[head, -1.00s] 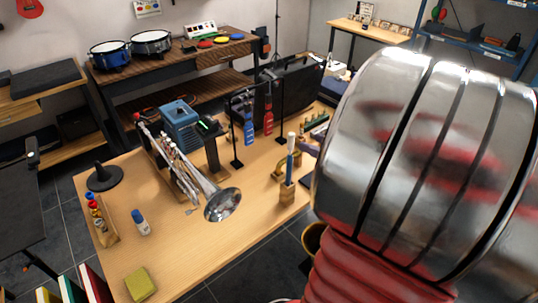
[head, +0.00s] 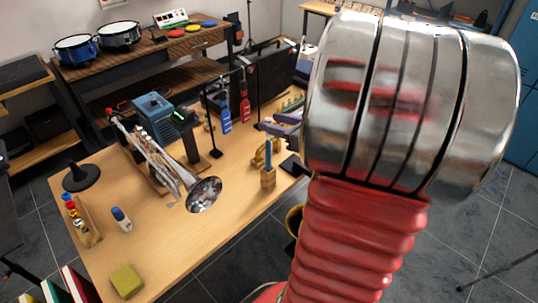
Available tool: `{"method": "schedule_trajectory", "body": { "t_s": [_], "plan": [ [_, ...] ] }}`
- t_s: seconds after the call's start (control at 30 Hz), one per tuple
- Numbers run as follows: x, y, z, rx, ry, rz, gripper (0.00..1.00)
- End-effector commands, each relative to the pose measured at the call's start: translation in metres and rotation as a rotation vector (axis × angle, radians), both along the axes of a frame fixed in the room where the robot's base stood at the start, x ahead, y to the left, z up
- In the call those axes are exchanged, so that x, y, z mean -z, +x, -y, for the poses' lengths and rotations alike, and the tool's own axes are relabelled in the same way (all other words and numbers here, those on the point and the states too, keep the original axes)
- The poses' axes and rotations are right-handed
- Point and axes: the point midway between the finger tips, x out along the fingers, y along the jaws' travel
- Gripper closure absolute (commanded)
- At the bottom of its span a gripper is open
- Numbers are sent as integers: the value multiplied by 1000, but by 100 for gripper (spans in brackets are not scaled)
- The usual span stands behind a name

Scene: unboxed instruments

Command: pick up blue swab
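A blue hanging strip (head: 226,121), which looks like the blue swab, hangs from a dark stand on the wooden workbench (head: 150,245), toward its back right. A similar red strip (head: 244,110) hangs just right of it. A wooden block (head: 268,178) nearer the front right edge holds an upright blue-handled item. My gripper is out of view. My silver and red arm fills the right half of the head view, right of the blue strip, and hides what lies behind it.
A brass instrument (head: 160,158) with its bell (head: 203,194) lies left of the blue strip. A blue machine (head: 154,112) stands behind it. A white bottle with a blue cap (head: 121,220) and a yellow-green pad (head: 127,281) are at the front left. The bench's front middle is clear.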

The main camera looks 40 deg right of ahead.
Motion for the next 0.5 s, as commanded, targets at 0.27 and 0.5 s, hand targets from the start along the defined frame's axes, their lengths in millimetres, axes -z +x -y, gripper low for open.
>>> {"method": "schedule_trajectory", "body": {
  "t_s": [0.27, 0.5],
  "plan": [
    [5, 15, -1, 0, 0, 0, 62],
    [5, 15, -1, -1, 0, -1, 62]
  ]
}}
